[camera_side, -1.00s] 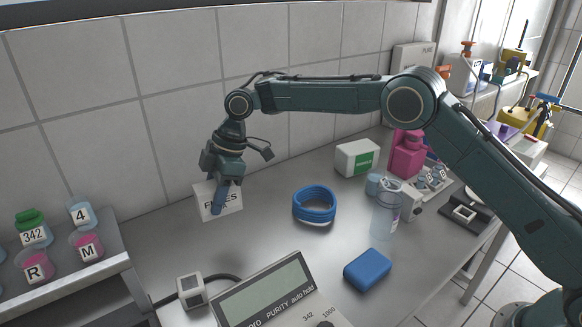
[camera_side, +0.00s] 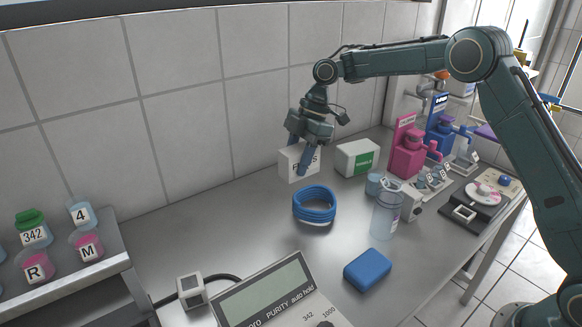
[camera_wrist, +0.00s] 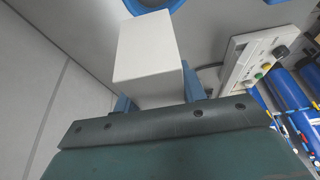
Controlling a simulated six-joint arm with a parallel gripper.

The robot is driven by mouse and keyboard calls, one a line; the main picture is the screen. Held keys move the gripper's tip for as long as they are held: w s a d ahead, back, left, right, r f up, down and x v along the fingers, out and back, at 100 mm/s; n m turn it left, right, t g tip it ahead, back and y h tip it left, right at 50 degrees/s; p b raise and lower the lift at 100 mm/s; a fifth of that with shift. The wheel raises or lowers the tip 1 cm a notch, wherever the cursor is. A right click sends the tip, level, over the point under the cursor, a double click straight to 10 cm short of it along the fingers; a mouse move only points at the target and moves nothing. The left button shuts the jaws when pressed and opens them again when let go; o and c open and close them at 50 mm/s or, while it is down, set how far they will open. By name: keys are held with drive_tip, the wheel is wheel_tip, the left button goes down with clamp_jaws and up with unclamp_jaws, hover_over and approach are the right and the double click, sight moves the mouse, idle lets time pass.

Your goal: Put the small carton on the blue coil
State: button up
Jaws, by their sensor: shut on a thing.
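In the wrist view the carton (camera_wrist: 146,45) is a plain white block between the two blue fingers. The blue coil (camera_side: 315,218) lies flat on the bench, just below and slightly right of the carton in the side view. Part of the coil (camera_wrist: 152,5) shows at the top edge of the wrist view, beyond the carton. The carton appears raised and apart from the coil.
A white and green box (camera_side: 352,160) stands right of the carton. A clear bottle (camera_side: 385,213), a blue block (camera_side: 367,270) and a meter (camera_side: 268,292) are nearer the front. Pink and blue dispensers stand at right. Bench left of the coil is clear.

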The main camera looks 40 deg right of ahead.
hover_over(308, 200)
drive_tip(key=d, duration=0.2)
drive_tip(key=shift+r, duration=0.35)
drive_tip(key=shift+f, duration=4)
drive_tip(key=shift+f, duration=0.1)
drive_tip(key=o, duration=1)
drive_tip(key=v, duration=1.2)
